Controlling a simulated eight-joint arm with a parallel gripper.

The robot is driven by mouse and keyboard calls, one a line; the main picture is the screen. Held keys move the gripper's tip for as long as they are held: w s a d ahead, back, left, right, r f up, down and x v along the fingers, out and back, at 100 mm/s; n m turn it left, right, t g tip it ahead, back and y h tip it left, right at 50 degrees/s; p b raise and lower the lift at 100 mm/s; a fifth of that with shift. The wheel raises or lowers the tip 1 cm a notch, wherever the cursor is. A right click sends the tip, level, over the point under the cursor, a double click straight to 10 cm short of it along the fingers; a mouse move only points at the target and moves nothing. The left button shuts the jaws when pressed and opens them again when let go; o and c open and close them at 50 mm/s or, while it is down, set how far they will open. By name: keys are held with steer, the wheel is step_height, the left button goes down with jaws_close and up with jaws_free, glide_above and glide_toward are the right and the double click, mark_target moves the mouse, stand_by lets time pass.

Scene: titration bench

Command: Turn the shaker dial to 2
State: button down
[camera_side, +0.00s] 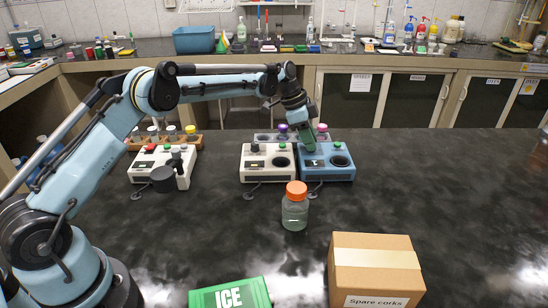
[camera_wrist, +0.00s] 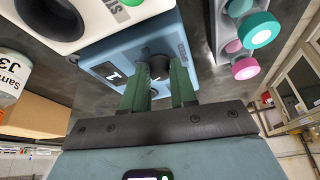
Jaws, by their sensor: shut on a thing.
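The blue box that I take to be the shaker (camera_side: 340,176) stands on the dark bench in the side view, right of a similar white box. It fills the upper middle of the wrist view (camera_wrist: 118,50). Its black dial (camera_wrist: 159,66) sits between the green fingertips of my gripper (camera_wrist: 158,72), which is shut on it. A small dark display (camera_wrist: 108,72) beside the dial shows a light mark, perhaps a 1. In the side view my gripper (camera_side: 309,143) comes down onto the blue box's left part and hides the dial.
A white box (camera_side: 257,172) stands close on the left. A rack with purple and pink caps (camera_side: 264,137) is just behind. An orange-capped bottle (camera_side: 295,214) stands in front, with a cork carton (camera_side: 375,278) and green ICE box (camera_side: 230,295) nearer. The bench right is clear.

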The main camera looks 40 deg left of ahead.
steer(key=m+g, duration=0.1)
steer(key=m, duration=0.2)
steer(key=shift+w, duration=0.1)
steer(key=shift+m+g, duration=0.3)
steer(key=shift+m, duration=0.2)
steer(key=c, duration=0.9)
jaws_free()
steer(key=r, duration=0.1)
steer(key=a+r, duration=0.2)
steer(key=shift+s+a, duration=0.15)
steer(key=shift+s, duration=0.1)
steer(key=shift+h, duration=0.3)
steer(key=a, duration=0.3)
steer(key=s+a, duration=0.1)
steer(key=a, duration=0.3)
steer(key=s+a, duration=0.1)
steer(key=a, duration=0.2)
steer(key=shift+s+a+f, duration=0.1)
steer(key=shift+s+a, duration=0.15)
steer(key=shift+a, duration=0.1)
